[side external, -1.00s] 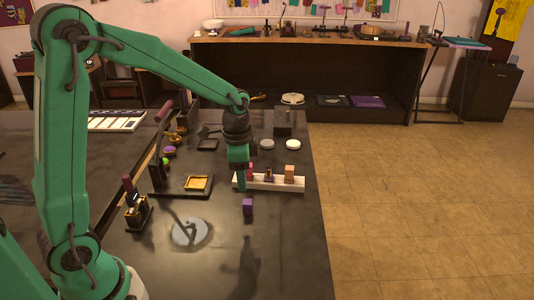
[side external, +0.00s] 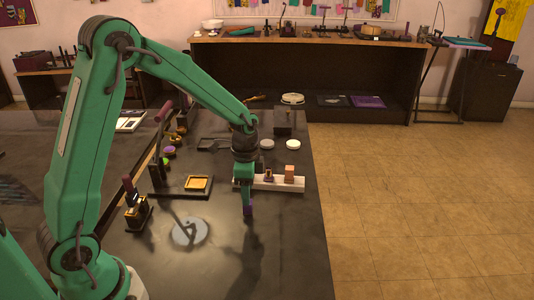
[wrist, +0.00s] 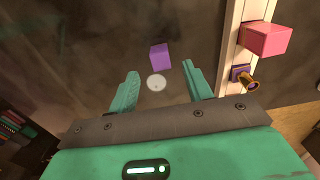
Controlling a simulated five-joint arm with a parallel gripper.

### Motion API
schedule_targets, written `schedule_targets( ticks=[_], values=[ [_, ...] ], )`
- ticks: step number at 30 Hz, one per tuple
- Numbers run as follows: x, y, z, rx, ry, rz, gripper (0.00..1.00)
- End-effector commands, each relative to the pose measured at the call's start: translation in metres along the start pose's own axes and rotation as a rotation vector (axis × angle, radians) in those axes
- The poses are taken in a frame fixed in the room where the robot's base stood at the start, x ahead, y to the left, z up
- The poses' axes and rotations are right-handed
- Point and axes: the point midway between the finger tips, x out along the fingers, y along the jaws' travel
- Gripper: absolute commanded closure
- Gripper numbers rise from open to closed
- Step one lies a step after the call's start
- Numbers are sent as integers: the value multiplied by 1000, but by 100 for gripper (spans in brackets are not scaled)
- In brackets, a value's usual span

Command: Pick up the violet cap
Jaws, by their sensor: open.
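The violet cap (side external: 248,210) is a small purple block standing on the dark table in front of the white rack. In the wrist view the violet cap (wrist: 159,56) lies ahead of the fingertips, roughly centred between them. My gripper (wrist: 160,80) is open and empty, with its two green fingers spread. In the side view my gripper (side external: 247,200) points down at the cap and hides part of it. I cannot tell from the side view whether the fingers touch it.
A white rack (side external: 262,185) with several small pieces stands just behind my gripper. A pink block (wrist: 265,38) shows on it in the wrist view. A grey disc (side external: 190,232) and a tray with a yellow square (side external: 197,183) lie to the left. The table front is clear.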

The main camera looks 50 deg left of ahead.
Motion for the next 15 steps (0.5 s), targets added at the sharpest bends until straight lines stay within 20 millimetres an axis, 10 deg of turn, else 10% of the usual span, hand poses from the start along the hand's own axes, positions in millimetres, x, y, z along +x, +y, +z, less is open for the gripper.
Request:
schedule_targets(
  ticks=[15],
  values=[
    [38, -1, 2, -1, -2, 2, 50]
  ],
)
